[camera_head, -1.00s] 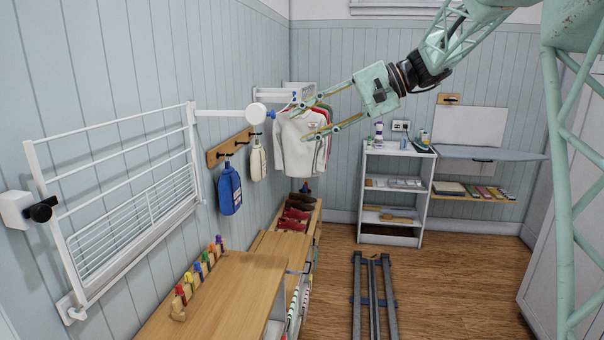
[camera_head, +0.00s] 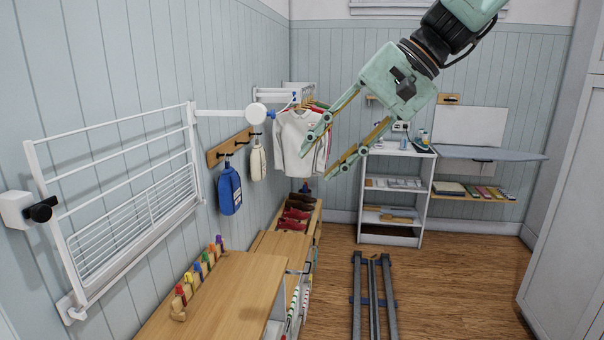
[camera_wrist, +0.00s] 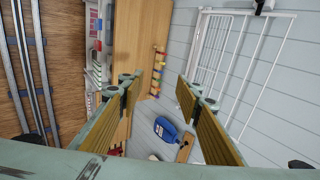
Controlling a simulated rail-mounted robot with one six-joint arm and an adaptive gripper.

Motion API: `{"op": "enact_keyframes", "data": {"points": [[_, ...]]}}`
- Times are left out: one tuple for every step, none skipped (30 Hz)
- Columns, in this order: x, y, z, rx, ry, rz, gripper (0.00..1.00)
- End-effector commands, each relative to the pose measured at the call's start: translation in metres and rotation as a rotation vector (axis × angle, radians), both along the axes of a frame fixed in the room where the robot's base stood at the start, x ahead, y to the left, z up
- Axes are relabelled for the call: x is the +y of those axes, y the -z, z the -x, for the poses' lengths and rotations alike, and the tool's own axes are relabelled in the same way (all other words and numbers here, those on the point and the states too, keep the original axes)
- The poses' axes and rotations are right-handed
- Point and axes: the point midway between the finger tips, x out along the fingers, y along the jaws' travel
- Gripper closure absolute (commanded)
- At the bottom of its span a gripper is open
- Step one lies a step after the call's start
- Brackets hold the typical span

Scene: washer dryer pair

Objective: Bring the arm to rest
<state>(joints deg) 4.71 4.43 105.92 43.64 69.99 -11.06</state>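My gripper (camera_head: 318,160) is open and empty in the head view. It hangs in the air in front of the hanging shirts, with its fingers pointing down and to the left. The finger nearer the shirts overlaps the white shirt (camera_head: 293,143) in the picture; I cannot tell the gap, but it looks nearer the camera. In the wrist view the two fingers (camera_wrist: 157,100) stand wide apart with nothing between them but the distant wooden bench and wall.
A white drying rack (camera_head: 120,205) is on the left wall, with a blue bag (camera_head: 229,190) on a hook rail beside it. A wooden bench (camera_head: 225,295) runs below. A white shelf (camera_head: 428,195) and ironing board (camera_head: 490,153) stand at the back. Floor rails (camera_head: 374,295) lie in front.

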Motion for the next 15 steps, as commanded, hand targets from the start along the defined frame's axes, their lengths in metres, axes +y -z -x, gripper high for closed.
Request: {"op": "enact_keyframes", "data": {"points": [[-0.003, 0.001, 0.011, -0.003, -0.001, 0.019, 0.68], [-0.004, 0.002, 0.017, -0.003, 0.000, 0.029, 0.68], [-0.007, 0.004, 0.026, -0.005, 0.000, 0.046, 0.68], [-0.009, 0.005, 0.031, -0.006, 0.000, 0.056, 0.68], [-0.010, 0.007, 0.037, -0.008, 0.001, 0.067, 0.68], [-0.013, 0.009, 0.045, -0.012, 0.000, 0.083, 0.68], [-0.015, 0.010, 0.051, -0.013, 0.000, 0.094, 0.68], [-0.017, 0.012, 0.057, -0.014, -0.001, 0.106, 0.68], [-0.020, 0.014, 0.065, -0.017, 0.000, 0.121, 0.68], [-0.022, 0.015, 0.070, -0.018, 0.000, 0.131, 0.68], [-0.024, 0.017, 0.076, -0.020, 0.000, 0.144, 0.68], [-0.027, 0.019, 0.084, -0.023, 0.000, 0.157, 0.68], [-0.029, 0.021, 0.089, -0.025, 0.000, 0.169, 0.68], [-0.031, 0.022, 0.095, -0.027, 0.000, 0.181, 0.68], [-0.034, 0.024, 0.103, -0.030, 0.000, 0.194, 0.68]]}}
